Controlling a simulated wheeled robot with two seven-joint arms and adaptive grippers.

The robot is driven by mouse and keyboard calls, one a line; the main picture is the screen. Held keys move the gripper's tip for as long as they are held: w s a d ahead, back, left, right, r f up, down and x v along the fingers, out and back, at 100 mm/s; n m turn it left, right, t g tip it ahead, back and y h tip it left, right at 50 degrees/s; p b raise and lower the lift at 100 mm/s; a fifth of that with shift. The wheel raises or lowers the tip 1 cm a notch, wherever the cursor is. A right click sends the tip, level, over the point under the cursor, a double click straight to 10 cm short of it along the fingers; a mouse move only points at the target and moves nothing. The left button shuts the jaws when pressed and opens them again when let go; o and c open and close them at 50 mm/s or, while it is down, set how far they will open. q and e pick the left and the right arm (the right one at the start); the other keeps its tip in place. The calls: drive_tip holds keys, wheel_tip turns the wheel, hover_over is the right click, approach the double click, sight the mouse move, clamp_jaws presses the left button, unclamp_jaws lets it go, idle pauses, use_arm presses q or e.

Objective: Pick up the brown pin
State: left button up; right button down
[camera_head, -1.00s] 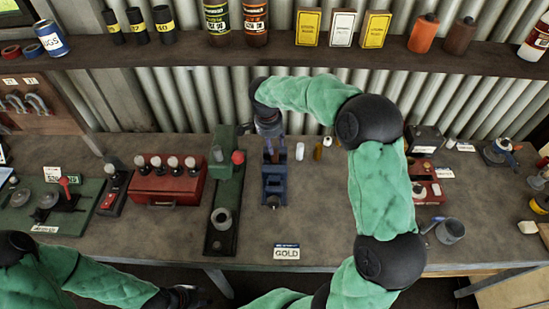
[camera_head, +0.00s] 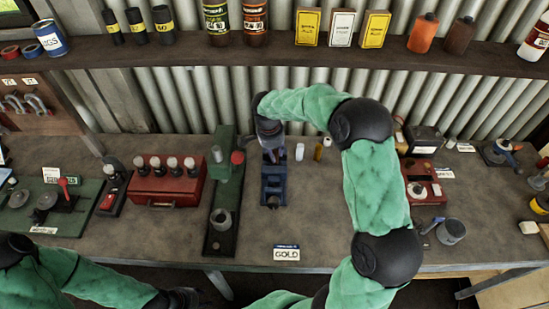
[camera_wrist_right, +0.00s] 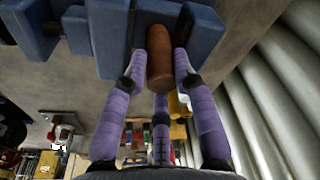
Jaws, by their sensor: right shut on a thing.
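The brown pin (camera_wrist_right: 160,60) shows in the right wrist view as a rounded brown cylinder between the purple fingers of my right gripper (camera_wrist_right: 158,75). The gripper is shut on it. The pin is right at a blue fixture (camera_wrist_right: 112,40); I cannot tell whether it is still seated there. In the head view my right gripper (camera_head: 272,153) is over the back of the blue fixture (camera_head: 273,187), and the pin is hidden. My left gripper (camera_head: 186,298) is low at the bottom edge, away from the fixture; its fingers are unclear.
A white pin (camera_head: 299,152) and a yellow pin (camera_head: 318,153) stand right of the fixture. A green press (camera_head: 222,195) stands close on its left, and a red box (camera_head: 168,188) beyond. A GOLD label (camera_head: 286,253) lies in front. The corrugated wall is close behind.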

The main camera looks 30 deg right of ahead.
drive_tip(key=shift+w+d+r, duration=0.1)
drive_tip(key=shift+w+r, duration=0.05)
drive_tip(key=shift+r, duration=0.05)
wheel_tip(320, 180, up, 12)
drive_tip(key=p, duration=0.2)
drive_tip(key=s+a, duration=0.5)
drive_tip(key=s, duration=0.3)
drive_tip(key=s+a+b, duration=0.1)
drive_tip(key=s+a, duration=0.4)
drive_tip(key=s, duration=0.4)
drive_tip(key=shift+a+f, duration=0.25)
drive_tip(key=shift+f, duration=0.15)
drive_tip(key=shift+s, duration=0.1)
